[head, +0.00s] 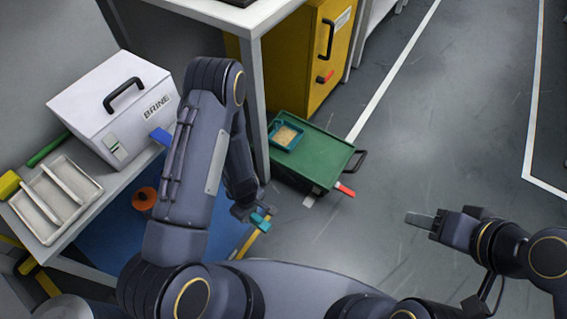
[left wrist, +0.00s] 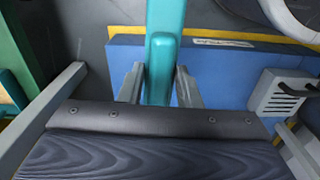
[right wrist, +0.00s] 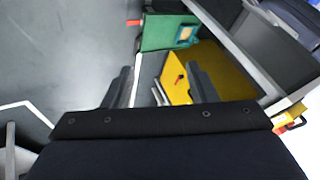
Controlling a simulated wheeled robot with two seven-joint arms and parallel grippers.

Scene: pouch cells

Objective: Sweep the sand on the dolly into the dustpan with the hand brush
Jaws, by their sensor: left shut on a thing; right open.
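A green dolly (head: 321,155) stands on the floor beside the bench leg. On it is a teal tray-like piece (head: 274,134) with tan sand (head: 287,137) inside its outline; I cannot tell whether this is the dustpan. The dolly also shows in the right wrist view (right wrist: 155,34). My left gripper (head: 252,214) is shut on a teal handle (left wrist: 162,65), left of and below the dolly in the head view. The far end of the handle is out of sight, so brush or dustpan is unclear. My right gripper (head: 424,219) is open and empty above the floor at right.
A bench at left carries a white BRINE box (head: 115,105) and a white tray (head: 55,200). Below it are a blue surface (head: 135,235) and an orange object (head: 145,199). A yellow cabinet (head: 298,60) stands behind the dolly. A red piece (head: 345,190) protrudes at its edge. Floor at right is clear.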

